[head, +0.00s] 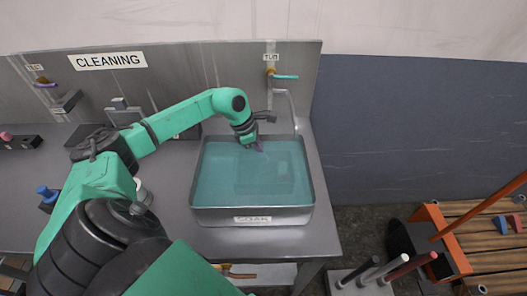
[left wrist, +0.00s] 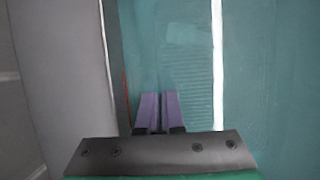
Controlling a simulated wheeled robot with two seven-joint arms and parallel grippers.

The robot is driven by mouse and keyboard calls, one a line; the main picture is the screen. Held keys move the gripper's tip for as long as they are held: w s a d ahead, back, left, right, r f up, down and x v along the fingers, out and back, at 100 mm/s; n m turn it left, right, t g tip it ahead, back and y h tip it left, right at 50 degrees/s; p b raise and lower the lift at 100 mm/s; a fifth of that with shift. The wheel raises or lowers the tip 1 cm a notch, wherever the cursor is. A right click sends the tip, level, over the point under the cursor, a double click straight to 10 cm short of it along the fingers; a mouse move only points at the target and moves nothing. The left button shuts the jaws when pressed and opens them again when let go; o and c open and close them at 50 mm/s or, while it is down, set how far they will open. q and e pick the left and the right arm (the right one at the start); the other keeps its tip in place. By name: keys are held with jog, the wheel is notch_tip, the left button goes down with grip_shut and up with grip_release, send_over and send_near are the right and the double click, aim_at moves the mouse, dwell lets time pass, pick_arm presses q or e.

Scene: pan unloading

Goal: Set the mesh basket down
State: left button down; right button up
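The mesh basket (head: 268,178) shows as a faint darker rectangle under the water in the steel soak tub (head: 252,215). In the left wrist view the basket (left wrist: 188,72) is a dim ribbed patch, blurred by the water. My left gripper (head: 258,147) reaches down at the far side of the basket, close to the water. In the left wrist view its purple fingers (left wrist: 160,112) are nearly together, with a thin gap that lines up with the basket's edge. They appear shut on that edge; the contact itself is hard to see. My right gripper is not in view.
A tap (head: 284,93) stands behind the tub, under a turquoise handle. The steel counter (head: 165,205) has free room left of the tub. A rack of wooden slats (head: 485,240) with an orange frame and several rods stand at the lower right.

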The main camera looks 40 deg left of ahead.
pick_arm(q)
jog(key=shift+w, duration=0.1)
jog(key=c, duration=1.5)
grip_release()
jog(key=shift+f, duration=0.15)
jog(key=shift+o, duration=0.8)
jog(key=shift+a+r, duration=0.15)
jog(key=shift+r, duration=0.15)
jog(key=b+v, duration=0.3)
jog(key=v, duration=0.8)
jog(key=shift+r, duration=0.4)
